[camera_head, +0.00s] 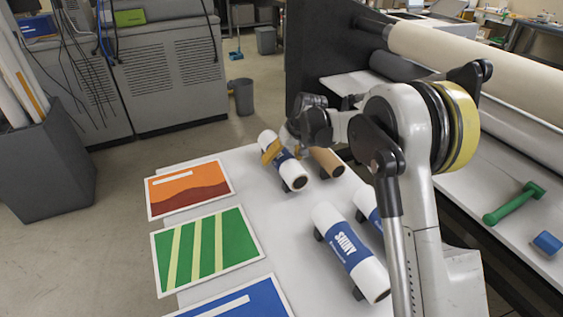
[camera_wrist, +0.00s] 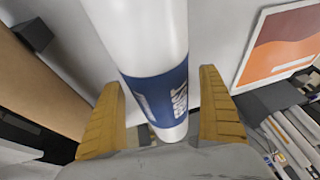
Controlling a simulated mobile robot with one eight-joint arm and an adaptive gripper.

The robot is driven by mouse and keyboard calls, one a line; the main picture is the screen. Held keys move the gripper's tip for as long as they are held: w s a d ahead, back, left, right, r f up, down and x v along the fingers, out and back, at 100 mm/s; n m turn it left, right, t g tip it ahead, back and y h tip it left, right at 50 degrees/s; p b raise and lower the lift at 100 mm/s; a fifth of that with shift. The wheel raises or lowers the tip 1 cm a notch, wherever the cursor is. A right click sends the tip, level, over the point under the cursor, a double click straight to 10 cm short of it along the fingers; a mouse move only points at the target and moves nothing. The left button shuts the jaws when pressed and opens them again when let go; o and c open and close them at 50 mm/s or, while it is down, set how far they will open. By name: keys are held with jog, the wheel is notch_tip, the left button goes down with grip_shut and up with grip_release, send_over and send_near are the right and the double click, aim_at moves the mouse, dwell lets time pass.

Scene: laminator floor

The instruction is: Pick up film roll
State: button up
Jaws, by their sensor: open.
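A white film roll with a blue label (camera_wrist: 158,88) lies between the two yellow fingers of my gripper (camera_wrist: 162,118) in the wrist view. The fingers are apart, one on each side of the roll, with a visible gap at least on the right. In the head view this roll (camera_head: 285,163) rests tilted on dark supports at the far end of the white table, and my gripper (camera_head: 272,151) is at its upper end. My arm hides part of it. Another white roll labelled SHINY (camera_head: 347,250) lies nearer, with a partly hidden blue-labelled roll (camera_head: 368,208) beside it.
A brown roll (camera_head: 326,161) lies close to the right of the gripped-around roll. Orange (camera_head: 188,188), green (camera_head: 207,249) and blue (camera_head: 238,303) prints lie along the table's left side.

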jog(key=shift+w+f, duration=0.1)
jog(key=shift+f, duration=0.15)
jog(key=shift+r, duration=0.1)
jog(key=shift+c, duration=0.2)
jog(key=c, duration=1.5)
